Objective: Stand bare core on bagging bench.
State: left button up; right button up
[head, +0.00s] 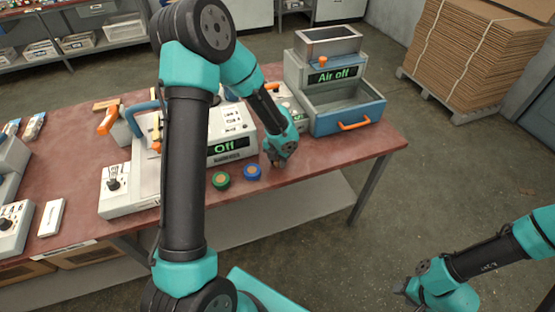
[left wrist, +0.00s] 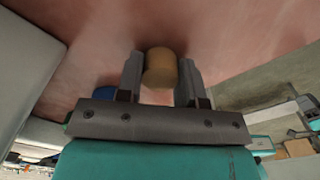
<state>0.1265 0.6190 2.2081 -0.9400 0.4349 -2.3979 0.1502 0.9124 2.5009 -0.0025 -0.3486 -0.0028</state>
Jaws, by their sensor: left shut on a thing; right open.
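My left gripper (head: 278,162) is low over the front part of the red-brown bench (head: 325,157), right of the blue roll. In the left wrist view its two fingers (left wrist: 160,75) are shut on a short tan core (left wrist: 160,66), which sits between them with its round end showing. In the head view the core is mostly hidden by the gripper. I cannot tell whether the core touches the bench. My right gripper (head: 402,290) is open and empty, low at the bottom right, away from the bench.
A blue-rimmed roll (head: 253,172) and a green-rimmed roll (head: 221,180) lie left of my left gripper. Behind them stands a machine with an "Off" display (head: 228,147). A blue-grey drawer unit marked "Air off" (head: 345,105) is at the back right. The bench's front right is clear.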

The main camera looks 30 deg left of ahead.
pick_arm(q)
jog(key=o, duration=0.9)
jog(key=shift+f, duration=0.1)
notch_tip(320, 180, up, 12)
dwell(0.6)
